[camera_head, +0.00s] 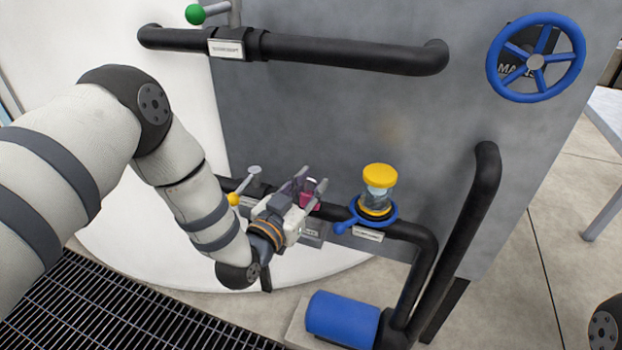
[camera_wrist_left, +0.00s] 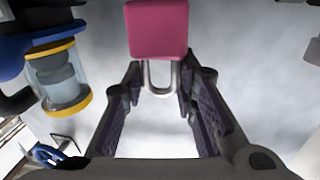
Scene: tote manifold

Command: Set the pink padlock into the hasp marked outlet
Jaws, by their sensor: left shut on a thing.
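The pink padlock (camera_head: 310,195) is between the fingers of my left gripper (camera_head: 309,179), at the lower pipe in the head view. In the left wrist view the padlock's pink body (camera_wrist_left: 158,29) is at the top, with its U-shaped metal shackle (camera_wrist_left: 160,80) towards my palm. My left gripper (camera_wrist_left: 163,76) is shut on the padlock around its shackle end. No hasp marked outlet can be made out; the place behind the gripper is partly hidden. A small label plate (camera_head: 312,232) shows just below, its text too small to read. My right gripper is not in view.
A yellow-capped clear bowl (camera_head: 379,188) with a blue collar stands just right of the gripper. A yellow-tipped lever (camera_head: 234,198) is close on the left. The black lower pipe (camera_head: 410,231), a blue motor-like cylinder (camera_head: 342,317) and a blue handwheel (camera_head: 536,60) are around.

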